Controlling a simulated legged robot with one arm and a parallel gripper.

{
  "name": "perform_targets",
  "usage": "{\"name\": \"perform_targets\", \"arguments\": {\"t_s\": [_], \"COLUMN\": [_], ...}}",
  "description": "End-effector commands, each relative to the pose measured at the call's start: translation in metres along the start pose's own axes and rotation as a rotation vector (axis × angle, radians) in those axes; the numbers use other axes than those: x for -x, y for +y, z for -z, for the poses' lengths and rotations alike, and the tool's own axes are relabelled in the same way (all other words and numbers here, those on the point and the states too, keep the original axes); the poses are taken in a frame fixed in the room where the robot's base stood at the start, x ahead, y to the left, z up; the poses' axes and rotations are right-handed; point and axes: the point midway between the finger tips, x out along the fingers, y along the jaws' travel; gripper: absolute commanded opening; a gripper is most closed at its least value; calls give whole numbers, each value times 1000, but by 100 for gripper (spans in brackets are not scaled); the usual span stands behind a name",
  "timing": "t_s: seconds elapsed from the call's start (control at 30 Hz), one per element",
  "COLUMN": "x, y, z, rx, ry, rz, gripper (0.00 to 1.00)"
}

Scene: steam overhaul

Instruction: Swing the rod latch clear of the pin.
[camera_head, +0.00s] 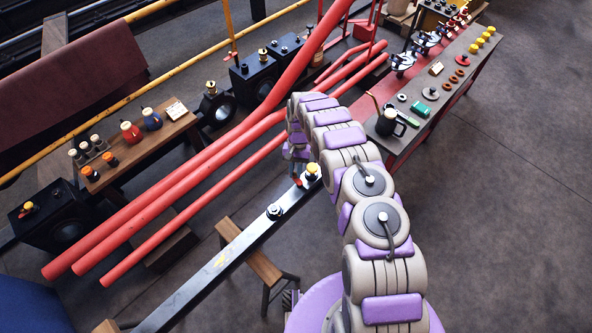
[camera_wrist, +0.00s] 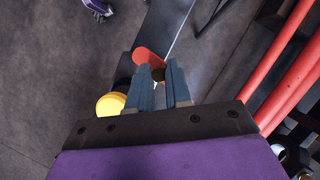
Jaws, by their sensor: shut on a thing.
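In the head view my gripper (camera_head: 298,178) points down at the far end of a long dark rod (camera_head: 215,263). In the wrist view my gripper (camera_wrist: 166,86) has its two blue-grey fingers close together around a small brown piece. A red rounded tab (camera_wrist: 148,56), which looks like part of the latch, shows just beyond the fingertips over the rod (camera_wrist: 168,25). A yellow-capped piece (camera_wrist: 110,104) stands beside the fingers, and its yellow top (camera_head: 313,168) also shows in the head view. The fingers hide most of the latch, and I cannot tell how it sits against the pin.
Wooden trestles (camera_head: 250,262) hold up the rod. Thick red pipes (camera_head: 165,205) run close by on the left. A bench with small parts (camera_head: 440,95) stands to the right, and a wooden table with oil cans (camera_head: 140,145) to the left. The floor at lower right is clear.

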Motion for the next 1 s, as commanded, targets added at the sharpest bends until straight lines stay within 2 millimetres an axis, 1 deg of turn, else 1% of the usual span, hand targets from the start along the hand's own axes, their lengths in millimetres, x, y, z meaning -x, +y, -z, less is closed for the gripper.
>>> {"name": "perform_targets", "arguments": {"t_s": [0.37, 0.4, 0.63, 0.87, 1.0], "x": [2, 2, 1, 1, 8], "y": [-2, -2, -1, 0, 0], "z": [1, 1, 0, 0, 1], "rx": [5, 5, 4, 4, 4], "ry": [7, 6, 4, 2, 4], "rz": [1, 1, 0, 0, 1], "gripper": [0, 22, 44, 44, 44]}}
